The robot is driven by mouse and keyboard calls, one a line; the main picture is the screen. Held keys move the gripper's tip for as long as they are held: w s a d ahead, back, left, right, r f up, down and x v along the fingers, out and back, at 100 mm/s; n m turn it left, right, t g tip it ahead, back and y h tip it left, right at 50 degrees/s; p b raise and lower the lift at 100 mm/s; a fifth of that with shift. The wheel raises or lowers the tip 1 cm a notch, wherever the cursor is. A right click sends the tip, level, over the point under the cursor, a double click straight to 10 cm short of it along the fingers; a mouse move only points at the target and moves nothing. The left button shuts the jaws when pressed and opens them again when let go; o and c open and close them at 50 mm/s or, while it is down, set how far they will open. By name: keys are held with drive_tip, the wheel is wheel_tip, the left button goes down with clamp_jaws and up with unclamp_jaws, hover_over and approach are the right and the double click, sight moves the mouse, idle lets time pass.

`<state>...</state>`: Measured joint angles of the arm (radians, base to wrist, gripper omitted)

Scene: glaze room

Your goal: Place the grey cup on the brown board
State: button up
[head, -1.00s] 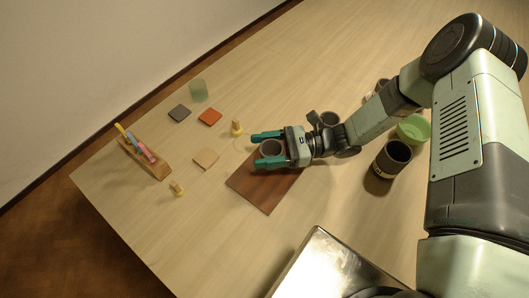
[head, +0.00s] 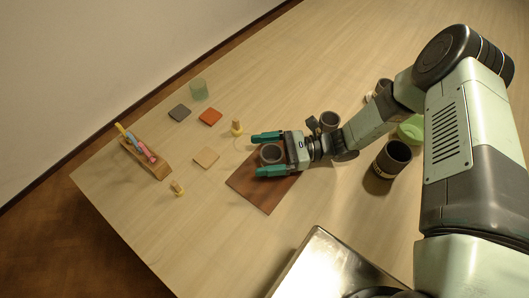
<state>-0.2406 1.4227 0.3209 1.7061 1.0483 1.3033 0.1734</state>
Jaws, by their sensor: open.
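The grey cup (head: 271,154) is upright between the two teal fingers of my gripper (head: 271,154). The fingers are spread, with one on each side of the cup. The cup appears to stand on the far part of the brown board (head: 262,193); its base is partly hidden by the near finger. The board lies flat on the table, and its near part is bare.
Left are small tiles (head: 206,157), yellow pegs (head: 236,128) and a wooden holder (head: 146,160). A metal box (head: 330,268) is in front.

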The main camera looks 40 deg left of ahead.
sight(282, 151)
drive_tip(key=v, duration=0.4)
drive_tip(key=shift+w+d, duration=0.15)
drive_tip(key=shift+w, duration=0.05)
wheel_tip(282, 151, up, 7)
drive_tip(key=shift+d, duration=0.2)
drive_tip(key=shift+w, duration=0.15)
drive_tip(key=w+d+r+n+t+h, duration=0.2)
drive_tip(key=d+r+n+t+h, duration=0.55)
drive_tip(key=d+r, duration=0.95)
drive_tip(key=s+d+r+n+t+h, duration=0.1)
drive_tip(key=s+d+r+t+h, duration=0.1)
drive_tip(key=d+r+t, duration=0.3)
drive_tip(key=s+d+r+n+t+h, duration=0.1)
drive_tip(key=s+d+r+t+h, duration=0.2)
drive_tip(key=d+r, duration=0.6)
drive_tip(key=s+t, duration=0.2)
drive_tip(key=t, duration=0.1)
drive_tip(key=shift+s+d, duration=0.2)
drive_tip(key=shift+s, duration=0.1)
